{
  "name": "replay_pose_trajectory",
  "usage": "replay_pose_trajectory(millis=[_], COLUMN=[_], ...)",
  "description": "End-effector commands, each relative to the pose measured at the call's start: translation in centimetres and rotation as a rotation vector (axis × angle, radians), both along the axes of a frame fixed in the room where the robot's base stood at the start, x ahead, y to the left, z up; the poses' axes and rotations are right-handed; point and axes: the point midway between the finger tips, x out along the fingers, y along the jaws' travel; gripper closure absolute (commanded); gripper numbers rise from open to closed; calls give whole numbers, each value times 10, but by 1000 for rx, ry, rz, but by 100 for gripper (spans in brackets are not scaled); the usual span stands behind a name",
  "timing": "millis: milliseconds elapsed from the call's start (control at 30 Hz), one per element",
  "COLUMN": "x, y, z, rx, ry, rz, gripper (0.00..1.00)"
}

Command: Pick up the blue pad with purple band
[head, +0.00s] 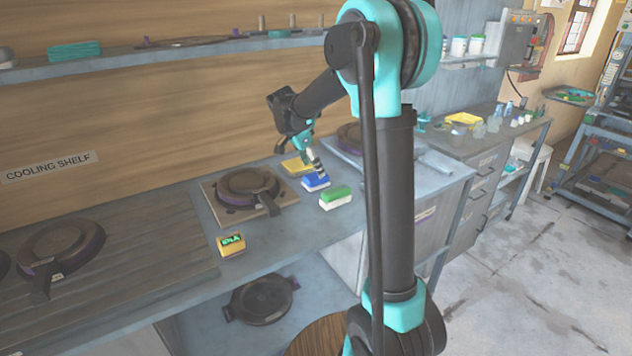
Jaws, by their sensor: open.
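The blue pad (315,184) lies on the grey bench, with a pale lower part. I cannot make out a purple band at this size. My gripper (318,170) points down directly over the blue pad, its fingertips at or just above the pad's top. It is open, and nothing shows held in it. Part of the pad's top is hidden behind the fingers. Whether the fingers touch the pad cannot be told.
A green and white pad (335,198) lies close at the right front, and a yellow pad (297,167) close behind. A round press (247,187) on a board stands to the left. Bench between is clear.

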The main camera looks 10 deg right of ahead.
Motion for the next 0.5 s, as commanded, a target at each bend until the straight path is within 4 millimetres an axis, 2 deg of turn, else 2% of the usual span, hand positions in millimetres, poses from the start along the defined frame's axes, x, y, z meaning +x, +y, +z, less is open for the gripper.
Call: replay_pose_trajectory(millis=[300,500], x=[5,7], y=[-9,-14], z=[-38,-50], rx=[0,0], ry=[0,-1], rz=[-1,0], gripper=[26,26])
